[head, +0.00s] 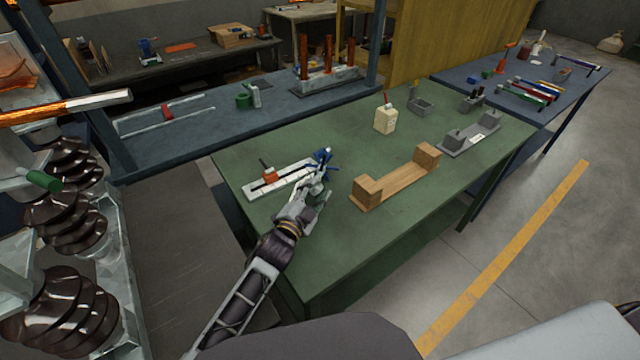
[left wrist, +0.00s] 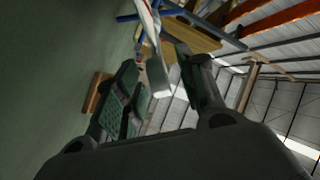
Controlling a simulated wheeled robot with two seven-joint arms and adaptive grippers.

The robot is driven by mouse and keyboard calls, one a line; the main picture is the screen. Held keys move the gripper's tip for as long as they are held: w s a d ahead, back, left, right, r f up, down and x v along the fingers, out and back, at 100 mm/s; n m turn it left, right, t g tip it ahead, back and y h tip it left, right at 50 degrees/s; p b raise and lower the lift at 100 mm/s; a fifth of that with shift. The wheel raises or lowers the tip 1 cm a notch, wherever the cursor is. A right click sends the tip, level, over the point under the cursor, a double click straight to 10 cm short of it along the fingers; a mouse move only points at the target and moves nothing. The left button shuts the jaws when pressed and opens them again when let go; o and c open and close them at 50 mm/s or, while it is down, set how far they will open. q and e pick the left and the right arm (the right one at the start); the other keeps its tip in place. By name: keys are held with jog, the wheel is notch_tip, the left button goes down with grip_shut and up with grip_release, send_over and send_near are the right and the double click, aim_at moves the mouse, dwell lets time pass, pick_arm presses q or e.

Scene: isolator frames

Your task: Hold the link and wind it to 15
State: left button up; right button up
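The link, a pale flat bar (head: 278,182) with a dark lengthwise slot, lies on the green table. An orange block (head: 268,174) with a small upright peg sits on it towards its left end. A blue crank-like part (head: 323,157) stands at its right end. My left gripper (head: 318,190) is just in front of that end, close to the blue part. In the left wrist view my left gripper (left wrist: 158,60) has its fingers apart, with a pale strip (left wrist: 156,75) showing between them. I cannot tell whether either finger touches it. My right gripper is not in view.
A wooden cradle (head: 398,180) stands right of my left gripper on the green table (head: 345,240). Behind it are a cream bottle (head: 386,119), a grey open box (head: 420,106) and a grey fixture (head: 469,140). The table's front area is clear.

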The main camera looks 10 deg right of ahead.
pick_arm(q)
jog(key=shift+x, duration=1.6)
jog(key=shift+c, duration=0.5)
grip_shut()
